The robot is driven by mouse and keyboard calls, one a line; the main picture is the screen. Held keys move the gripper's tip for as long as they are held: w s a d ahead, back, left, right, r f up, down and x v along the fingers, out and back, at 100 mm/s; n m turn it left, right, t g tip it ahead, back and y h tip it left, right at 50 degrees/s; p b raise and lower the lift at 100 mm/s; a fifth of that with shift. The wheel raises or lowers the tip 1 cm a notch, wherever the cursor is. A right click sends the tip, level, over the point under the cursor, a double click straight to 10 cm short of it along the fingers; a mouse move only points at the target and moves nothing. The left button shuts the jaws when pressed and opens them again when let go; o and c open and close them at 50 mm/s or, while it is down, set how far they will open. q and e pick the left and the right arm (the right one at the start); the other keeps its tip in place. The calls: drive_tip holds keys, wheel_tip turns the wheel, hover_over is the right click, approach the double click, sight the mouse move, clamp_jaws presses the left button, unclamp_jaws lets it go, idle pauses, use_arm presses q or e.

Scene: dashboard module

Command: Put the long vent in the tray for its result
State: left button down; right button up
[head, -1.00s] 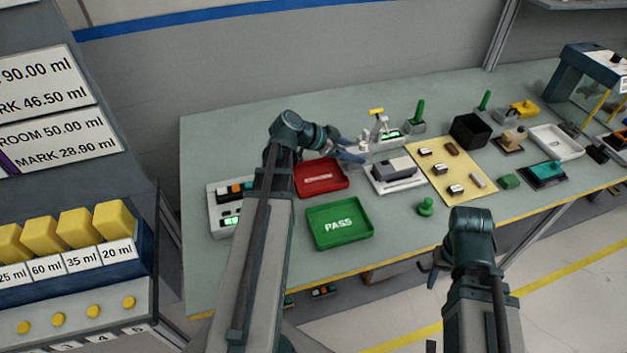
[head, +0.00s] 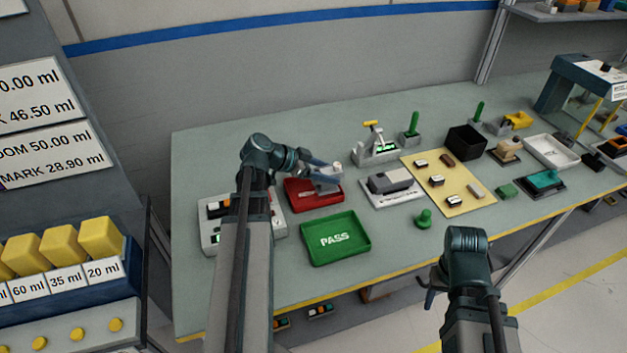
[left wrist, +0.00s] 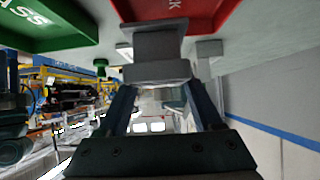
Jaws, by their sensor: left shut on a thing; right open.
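My left gripper (head: 330,174) is shut on a light grey blocky piece, the long vent (head: 325,181), and holds it over the far right part of the red tray (head: 300,205). In the left wrist view the vent (left wrist: 158,50) sits across both fingertips, with part of the red tray (left wrist: 205,14) behind it. The green tray marked PASS (head: 350,249) lies in front of the red one and looks empty. My right gripper (head: 432,288) is open and empty, off the table's front edge. Whether the vent touches the red tray is hard to tell.
A grey device on a white plate (head: 390,184) stands right of the red tray. A fixture with a yellow lever (head: 374,142) is behind. A yellow mat (head: 452,193) with small parts lies further right. A green knob (head: 424,219) stands near the PASS tray.

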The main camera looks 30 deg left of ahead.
sight(314, 169)
use_arm(q)
drive_tip(key=shift+s+a+f, duration=0.1)
drive_tip(key=shift+s+a, duration=0.05)
drive_tip(key=shift+a, duration=0.7)
drive_tip(key=shift+s+a+f, duration=0.1)
drive_tip(key=shift+a, duration=0.75)
drive_tip(key=f+b, duration=0.3)
drive_tip(key=shift+a+f+b, duration=0.25)
drive_tip(key=shift+b, duration=0.1)
drive_tip(key=shift+f, duration=0.2)
drive_tip(key=shift+c, duration=0.2)
unclamp_jaws()
drive_tip(key=shift+r, duration=0.15)
